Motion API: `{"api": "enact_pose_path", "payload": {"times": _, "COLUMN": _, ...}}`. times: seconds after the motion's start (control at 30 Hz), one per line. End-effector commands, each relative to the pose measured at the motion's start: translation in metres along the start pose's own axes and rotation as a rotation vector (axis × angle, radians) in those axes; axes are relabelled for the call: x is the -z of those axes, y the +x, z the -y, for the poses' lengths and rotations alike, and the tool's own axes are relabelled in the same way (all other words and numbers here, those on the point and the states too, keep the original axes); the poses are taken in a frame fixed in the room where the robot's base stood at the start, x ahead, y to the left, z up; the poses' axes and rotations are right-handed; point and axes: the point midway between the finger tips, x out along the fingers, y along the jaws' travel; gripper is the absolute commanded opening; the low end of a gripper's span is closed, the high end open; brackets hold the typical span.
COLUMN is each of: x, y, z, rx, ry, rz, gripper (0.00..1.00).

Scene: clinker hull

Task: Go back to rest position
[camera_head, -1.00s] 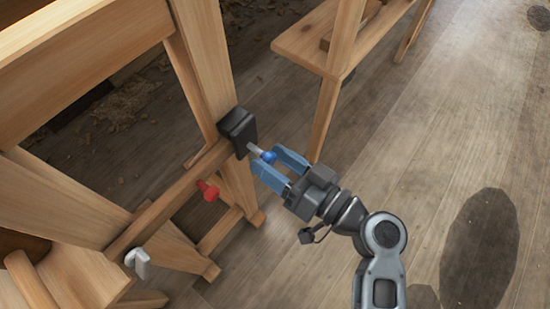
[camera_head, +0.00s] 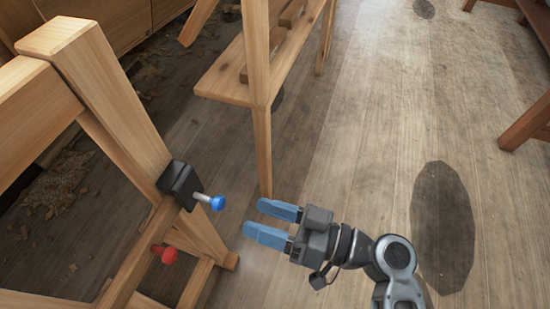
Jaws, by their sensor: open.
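My gripper (camera_head: 262,222) is open and empty, its two blue fingers pointing left in the lower middle of the head view. The fingertips are apart from a blue-tipped pin (camera_head: 217,202), with a gap of floor showing between them. The pin sticks out from a black block (camera_head: 179,184) fixed on the wooden frame (camera_head: 125,110) at the left. My grey arm comes in from the lower right.
A red knob (camera_head: 165,254) sits on the frame's lower rail. A wooden bench (camera_head: 225,80) stands behind, one leg close beyond my fingertips. Another wooden piece (camera_head: 530,125) is at the right edge. The plank floor to the right is clear.

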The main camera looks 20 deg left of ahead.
Motion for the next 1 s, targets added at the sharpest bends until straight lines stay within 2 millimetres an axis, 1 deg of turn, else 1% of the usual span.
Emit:
{"api": "enact_pose_path", "payload": {"times": 0.17, "x": 0.000, "y": 0.000, "z": 0.000, "rx": -0.001, "ry": 0.000, "rz": 0.000, "gripper": 0.57}}
{"api": "enact_pose_path", "payload": {"times": 0.23, "x": -0.004, "y": -0.002, "z": -0.001, "rx": -0.016, "ry": 0.007, "rz": 0.004, "gripper": 0.57}}
{"api": "enact_pose_path", "payload": {"times": 0.27, "x": -0.007, "y": -0.004, "z": -0.002, "rx": -0.032, "ry": 0.013, "rz": 0.009, "gripper": 0.57}}
{"api": "enact_pose_path", "payload": {"times": 0.37, "x": -0.027, "y": -0.018, "z": -0.005, "rx": -0.130, "ry": 0.054, "rz": 0.033, "gripper": 0.57}}
{"api": "enact_pose_path", "payload": {"times": 0.47, "x": -0.058, "y": -0.043, "z": -0.009, "rx": -0.296, "ry": 0.114, "rz": 0.065, "gripper": 0.57}}
{"api": "enact_pose_path", "payload": {"times": 0.5, "x": -0.070, "y": -0.057, "z": -0.010, "rx": -0.376, "ry": 0.138, "rz": 0.076, "gripper": 0.57}}
{"api": "enact_pose_path", "payload": {"times": 0.57, "x": -0.087, "y": -0.078, "z": -0.009, "rx": -0.493, "ry": 0.167, "rz": 0.089, "gripper": 0.57}}
{"api": "enact_pose_path", "payload": {"times": 0.6, "x": -0.097, "y": -0.093, "z": -0.007, "rx": -0.571, "ry": 0.183, "rz": 0.093, "gripper": 0.57}}
{"api": "enact_pose_path", "payload": {"times": 0.67, "x": -0.109, "y": -0.116, "z": -0.002, "rx": -0.683, "ry": 0.199, "rz": 0.098, "gripper": 0.57}}
{"api": "enact_pose_path", "payload": {"times": 0.7, "x": -0.116, "y": -0.131, "z": 0.003, "rx": -0.756, "ry": 0.207, "rz": 0.098, "gripper": 0.57}}
{"api": "enact_pose_path", "payload": {"times": 0.77, "x": -0.123, "y": -0.154, "z": 0.011, "rx": -0.860, "ry": 0.211, "rz": 0.093, "gripper": 0.57}}
{"api": "enact_pose_path", "payload": {"times": 0.8, "x": -0.126, "y": -0.169, "z": 0.018, "rx": -0.927, "ry": 0.210, "rz": 0.087, "gripper": 0.57}}
{"api": "enact_pose_path", "payload": {"times": 0.87, "x": -0.128, "y": -0.192, "z": 0.031, "rx": -1.023, "ry": 0.201, "rz": 0.078, "gripper": 0.57}}
{"api": "enact_pose_path", "payload": {"times": 0.9, "x": -0.128, "y": -0.206, "z": 0.040, "rx": -1.083, "ry": 0.191, "rz": 0.068, "gripper": 0.57}}
{"api": "enact_pose_path", "payload": {"times": 0.97, "x": -0.125, "y": -0.226, "z": 0.056, "rx": -1.167, "ry": 0.170, "rz": 0.052, "gripper": 0.57}}
{"api": "enact_pose_path", "payload": {"times": 1.0, "x": -0.121, "y": -0.238, "z": 0.067, "rx": -1.219, "ry": 0.152, "rz": 0.038, "gripper": 0.57}}
